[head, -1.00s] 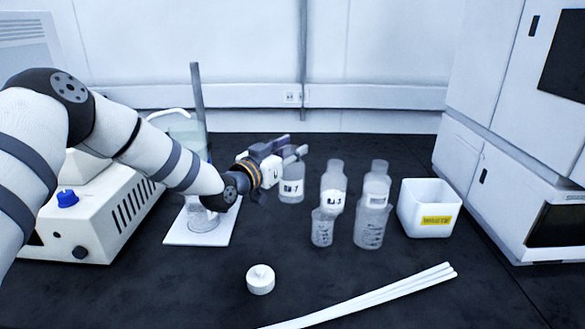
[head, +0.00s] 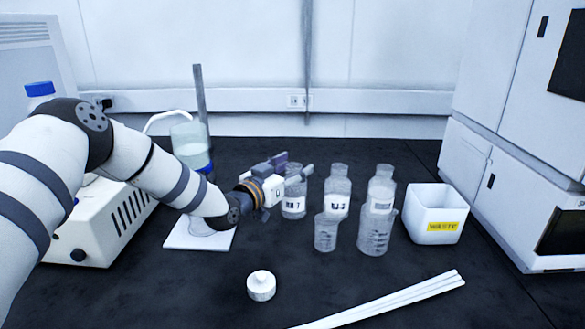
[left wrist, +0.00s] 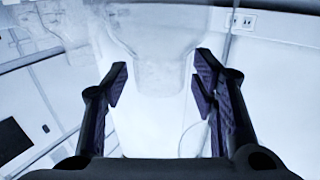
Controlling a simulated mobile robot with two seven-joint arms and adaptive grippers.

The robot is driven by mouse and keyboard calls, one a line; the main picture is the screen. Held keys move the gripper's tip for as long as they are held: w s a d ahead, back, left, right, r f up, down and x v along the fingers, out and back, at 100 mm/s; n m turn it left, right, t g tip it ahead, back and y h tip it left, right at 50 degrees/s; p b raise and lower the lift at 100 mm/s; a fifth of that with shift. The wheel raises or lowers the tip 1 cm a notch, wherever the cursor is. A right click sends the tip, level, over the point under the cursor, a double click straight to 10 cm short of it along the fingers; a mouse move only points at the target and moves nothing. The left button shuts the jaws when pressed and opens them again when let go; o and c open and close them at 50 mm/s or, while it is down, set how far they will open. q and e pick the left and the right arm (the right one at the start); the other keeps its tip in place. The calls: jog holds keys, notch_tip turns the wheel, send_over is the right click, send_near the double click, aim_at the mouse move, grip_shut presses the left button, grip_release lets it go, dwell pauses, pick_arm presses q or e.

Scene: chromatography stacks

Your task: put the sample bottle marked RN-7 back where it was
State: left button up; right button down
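The clear sample bottle marked RN-7 (head: 293,207) stands upright on the dark bench, at the left end of a row of similar bottles. Its label faces me. My left gripper (head: 290,170) is at the bottle's neck and hides its top in the head view. In the left wrist view the gripper (left wrist: 160,80) has its fingers apart, one on each side of the clear neck (left wrist: 162,72), with a narrow gap showing on both sides. The bottle looks inverted in that view. My right gripper is not in view.
A white waste box (head: 428,198) is farther right. A white cap (head: 261,286) and white rods (head: 390,299) lie in front. A white stand base (head: 180,234) is left.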

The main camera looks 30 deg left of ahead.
pick_arm(q)
jog(key=shift+s+r, duration=0.3)
jog(key=s+a+p, duration=0.1)
jog(key=s+p, duration=0.1)
jog(key=s, duration=0.9)
jog(key=shift+s+a+f+p, duration=0.15)
jog(key=shift+a+p, duration=0.15)
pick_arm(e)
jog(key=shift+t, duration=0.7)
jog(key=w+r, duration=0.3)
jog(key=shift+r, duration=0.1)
